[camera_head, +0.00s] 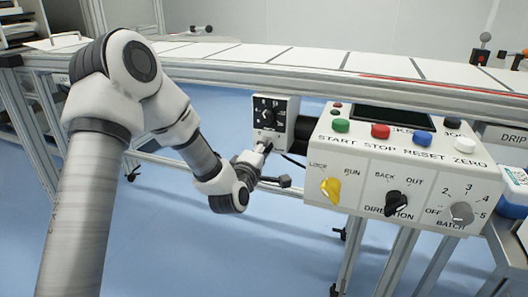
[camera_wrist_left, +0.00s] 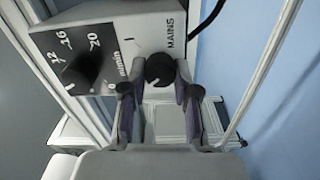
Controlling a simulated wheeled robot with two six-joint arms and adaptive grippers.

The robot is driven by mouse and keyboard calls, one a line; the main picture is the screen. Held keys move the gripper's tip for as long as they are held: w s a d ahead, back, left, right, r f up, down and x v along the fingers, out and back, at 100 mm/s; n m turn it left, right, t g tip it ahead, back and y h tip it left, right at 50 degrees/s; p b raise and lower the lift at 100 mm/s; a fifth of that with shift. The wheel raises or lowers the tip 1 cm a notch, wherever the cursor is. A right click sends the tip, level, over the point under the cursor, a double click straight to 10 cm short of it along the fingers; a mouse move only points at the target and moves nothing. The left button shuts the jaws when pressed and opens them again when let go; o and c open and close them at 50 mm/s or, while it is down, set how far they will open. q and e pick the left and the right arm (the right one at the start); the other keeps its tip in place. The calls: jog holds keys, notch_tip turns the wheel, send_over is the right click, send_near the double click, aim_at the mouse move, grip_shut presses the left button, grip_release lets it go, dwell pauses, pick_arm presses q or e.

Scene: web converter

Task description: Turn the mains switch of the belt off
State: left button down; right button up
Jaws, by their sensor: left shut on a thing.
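The small speed box (camera_head: 290,122) with a white case and black dial face hangs under the belt (camera_head: 300,57). In the left wrist view the same box (camera_wrist_left: 120,25) shows a black speed dial (camera_wrist_left: 82,72) and the word MAINS by a round black mains switch (camera_wrist_left: 159,68). My left gripper (camera_head: 264,149) reaches up to the bottom of the box's front. In the wrist view its fingers (camera_wrist_left: 160,92) stand on both sides of the mains switch, shut on it. A small white mark shows on the switch's lower left edge. My right gripper is not in view.
A control panel (camera_head: 318,160) with coloured buttons, a yellow key-like switch (camera_head: 330,190) and black and grey knobs stands close to the right of my left gripper. A dark cable runs beside the box. The blue floor below is mostly clear.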

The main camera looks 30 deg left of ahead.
pick_arm(q)
jog(key=shift+n, duration=0.6)
jog(key=c, duration=0.9)
grip_release()
jog(key=shift+o, duration=0.2)
jog(key=v, duration=0.7)
jog(key=shift+s, duration=0.25)
jog(key=shift+f, duration=0.1)
